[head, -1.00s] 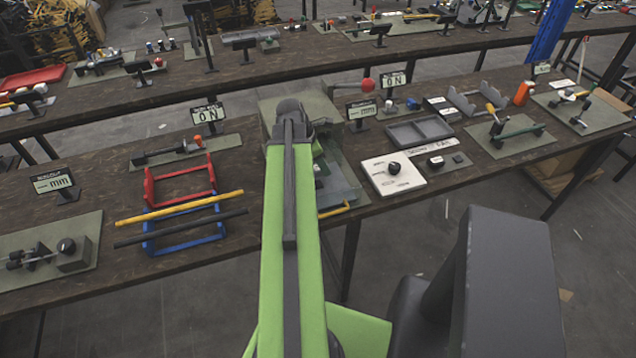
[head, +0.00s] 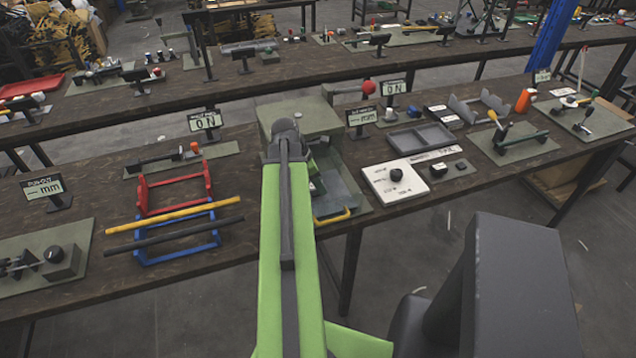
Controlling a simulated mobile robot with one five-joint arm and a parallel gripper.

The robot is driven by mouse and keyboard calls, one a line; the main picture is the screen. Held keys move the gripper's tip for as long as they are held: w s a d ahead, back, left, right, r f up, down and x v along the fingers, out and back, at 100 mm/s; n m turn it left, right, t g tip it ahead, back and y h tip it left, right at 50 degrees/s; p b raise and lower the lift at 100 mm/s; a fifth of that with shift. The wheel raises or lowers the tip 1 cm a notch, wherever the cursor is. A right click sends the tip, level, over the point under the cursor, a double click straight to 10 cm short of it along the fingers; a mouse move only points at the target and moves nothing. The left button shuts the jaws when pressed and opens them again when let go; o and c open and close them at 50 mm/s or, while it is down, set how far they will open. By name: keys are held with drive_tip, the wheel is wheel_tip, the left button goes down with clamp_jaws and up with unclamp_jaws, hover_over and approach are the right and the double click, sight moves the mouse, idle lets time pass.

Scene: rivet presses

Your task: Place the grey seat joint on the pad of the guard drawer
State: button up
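The guard drawer (head: 345,200) shows as a grey-green tray with a yellow handle (head: 335,217) at the front of a press (head: 300,115) on the near bench. My green arm reaches up the middle of the picture and covers the left part of the drawer and press. My gripper is hidden behind the arm's end, so its fingers do not show. I cannot make out the grey seat joint or the drawer's pad here.
Left of the press stand a red and blue rack (head: 178,245) with yellow and black bars, and display signs. A red ball knob (head: 368,87) stands behind.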

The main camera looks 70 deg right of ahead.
drive_tip(key=shift+o, duration=1.2)
drive_tip(key=shift+r, duration=0.1)
drive_tip(key=shift+r+p, duration=0.25)
drive_tip(key=shift+p, duration=0.05)
drive_tip(key=p+v, duration=1)
drive_tip(key=v, duration=0.1)
drive_tip(key=shift+w+r+p, duration=0.2)
drive_tip(key=shift+r+p, duration=0.1)
drive_tip(key=shift+p, duration=0.1)
drive_tip(key=shift+a, duration=0.15)
